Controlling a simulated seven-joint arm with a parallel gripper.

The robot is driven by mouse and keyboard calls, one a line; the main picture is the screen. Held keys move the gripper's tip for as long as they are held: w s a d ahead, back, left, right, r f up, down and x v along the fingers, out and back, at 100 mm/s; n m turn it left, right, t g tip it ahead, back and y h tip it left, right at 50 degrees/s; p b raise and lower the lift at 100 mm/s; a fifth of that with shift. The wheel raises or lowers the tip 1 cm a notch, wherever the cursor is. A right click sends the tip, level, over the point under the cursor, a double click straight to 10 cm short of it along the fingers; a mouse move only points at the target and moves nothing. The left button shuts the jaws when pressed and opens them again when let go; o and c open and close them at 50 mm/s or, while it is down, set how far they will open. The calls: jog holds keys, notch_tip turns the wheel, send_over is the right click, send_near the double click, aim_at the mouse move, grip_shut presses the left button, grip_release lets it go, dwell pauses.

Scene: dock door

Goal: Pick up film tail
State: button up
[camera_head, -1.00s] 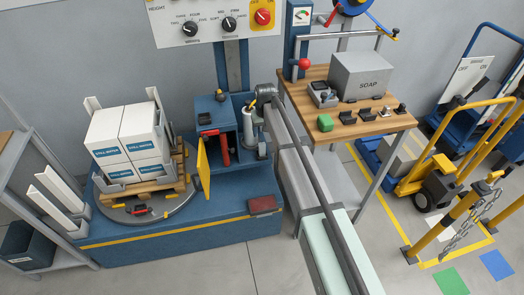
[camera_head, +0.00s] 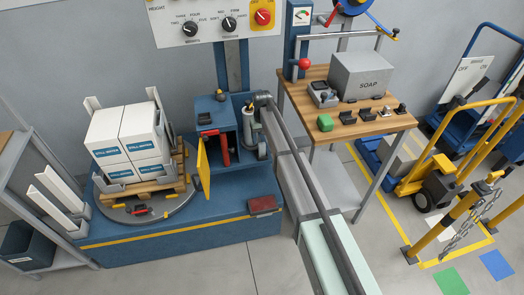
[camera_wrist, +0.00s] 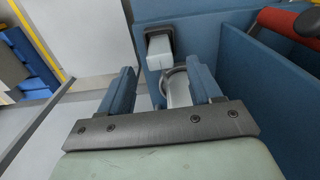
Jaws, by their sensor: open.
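My gripper (camera_wrist: 161,72) is open in the wrist view, its two blue fingers apart with nothing gripped. A pale, blunt-ended piece (camera_wrist: 159,56) sticks out of a dark collar on the blue wall, just beyond the fingertips; it may be the film tail, but I cannot be sure. A whitish round part with a grey rim (camera_wrist: 178,88) shows between the fingers. In the head view my arm reaches to the blue wrapping machine (camera_head: 180,235), beside a white upright roll (camera_head: 247,131). The fingers are not clear there.
A pallet load of white boxes (camera_head: 125,138) stands on the turntable left of an open yellow door (camera_head: 203,168). A red part (camera_wrist: 290,18) is at upper right in the wrist view.

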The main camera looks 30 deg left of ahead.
aim_at(262, 144)
jog(key=shift+f, duration=3.3)
jog(key=c, duration=1)
